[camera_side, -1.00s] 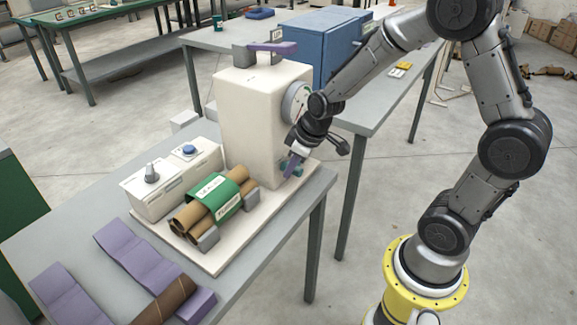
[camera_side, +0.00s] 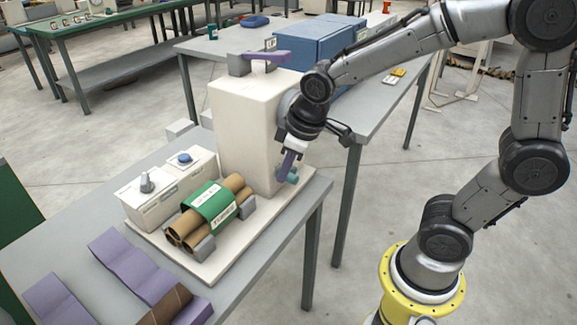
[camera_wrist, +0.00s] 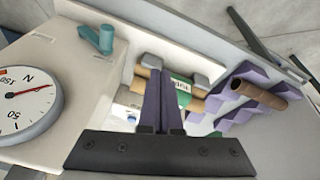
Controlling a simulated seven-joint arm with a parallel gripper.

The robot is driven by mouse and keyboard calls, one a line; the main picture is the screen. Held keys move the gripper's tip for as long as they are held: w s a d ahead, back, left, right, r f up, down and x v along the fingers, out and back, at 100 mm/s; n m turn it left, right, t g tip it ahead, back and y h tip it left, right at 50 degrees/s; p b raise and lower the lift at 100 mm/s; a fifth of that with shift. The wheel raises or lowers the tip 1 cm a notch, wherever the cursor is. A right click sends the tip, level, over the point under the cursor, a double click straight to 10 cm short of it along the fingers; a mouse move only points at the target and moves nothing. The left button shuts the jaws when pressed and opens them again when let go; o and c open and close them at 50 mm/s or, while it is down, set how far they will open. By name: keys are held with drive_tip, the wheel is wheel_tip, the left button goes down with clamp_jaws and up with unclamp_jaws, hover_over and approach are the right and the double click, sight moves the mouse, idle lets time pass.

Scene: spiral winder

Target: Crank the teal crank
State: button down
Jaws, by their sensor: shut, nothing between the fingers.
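The teal crank (camera_side: 290,176) is low on the right face of the cream winder housing (camera_side: 248,130). In the wrist view the crank (camera_wrist: 96,38) shows at upper left with its arm and round knob clear. My gripper (camera_side: 284,173) points down beside the crank and overlaps it in the side view. In the wrist view my purple fingers (camera_wrist: 163,75) are together and empty, with the crank apart from them to the left. Cardboard tubes (camera_side: 236,184) under a green wrap (camera_side: 210,204) lie in grey cradles in front of the housing.
A dial (camera_wrist: 26,100) sits on the housing's face near my gripper. A control box (camera_side: 170,183) with a knob and blue button stands left. Purple blocks (camera_side: 130,262) and a brown tube (camera_side: 165,306) lie at the front. Open floor lies right of the table.

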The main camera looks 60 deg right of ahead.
drive_tip(key=w+d+r+m, duration=0.1)
drive_tip(key=w+d+r, duration=0.1)
drive_tip(key=d+r, duration=0.25)
drive_tip(key=m, duration=0.3)
hover_over(286, 180)
drive_tip(key=s+d, duration=0.1)
drive_tip(key=d, duration=0.1)
drive_tip(key=f, duration=1)
drive_tip(key=shift+a+f, duration=0.25)
drive_tip(key=shift+f, duration=0.85)
drive_tip(key=shift+a, duration=0.1)
drive_tip(key=shift+a+f, duration=0.55)
drive_tip(key=shift+a, duration=0.05)
